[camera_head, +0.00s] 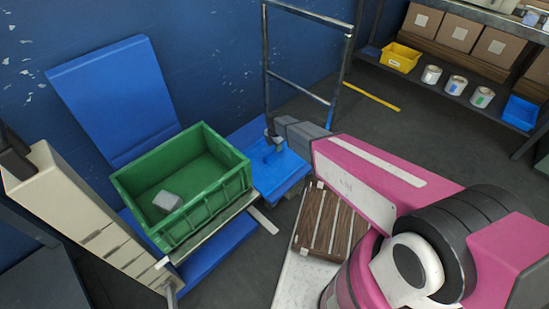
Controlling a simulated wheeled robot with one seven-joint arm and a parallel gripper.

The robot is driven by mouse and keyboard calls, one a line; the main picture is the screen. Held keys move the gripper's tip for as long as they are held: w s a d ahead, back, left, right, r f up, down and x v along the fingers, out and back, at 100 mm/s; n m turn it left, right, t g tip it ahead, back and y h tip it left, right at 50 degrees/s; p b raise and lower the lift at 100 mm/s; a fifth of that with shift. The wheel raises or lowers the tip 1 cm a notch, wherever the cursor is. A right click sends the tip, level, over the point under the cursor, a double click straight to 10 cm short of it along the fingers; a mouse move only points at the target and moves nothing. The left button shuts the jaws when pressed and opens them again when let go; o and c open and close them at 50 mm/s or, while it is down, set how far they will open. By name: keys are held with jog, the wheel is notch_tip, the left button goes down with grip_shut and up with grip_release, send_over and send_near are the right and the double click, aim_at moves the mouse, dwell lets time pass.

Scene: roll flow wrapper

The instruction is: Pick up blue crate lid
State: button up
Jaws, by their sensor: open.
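A flat blue panel with a raised blue handle, which looks like the blue crate lid (285,178), lies just right of the green crate (178,222). My pink arm reaches in from the lower right, and my gripper (271,138) is above the lid, close to its handle. The gripper is open and empty. Its fingertips are small and dark, so I cannot tell whether they touch or straddle the handle. The far part of the lid is partly hidden by the gripper.
The open green crate holds a grey block (167,201). A large blue panel (110,95) stands by the blue wall. A metal frame (307,12) rises behind my gripper. A slatted wooden piece (325,222) lies below my arm. A shelf with boxes and cans (455,84) is at back right.

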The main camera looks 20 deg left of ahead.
aim_at(273, 150)
jog(key=shift+s+a+f, duration=0.1)
jog(key=shift+a+f, duration=0.05)
jog(key=shift+f, duration=1.4)
jog(key=shift+s+a+f, duration=0.1)
jog(key=shift+a+f, duration=0.05)
jog(key=shift+f, duration=1.4)
grip_shut()
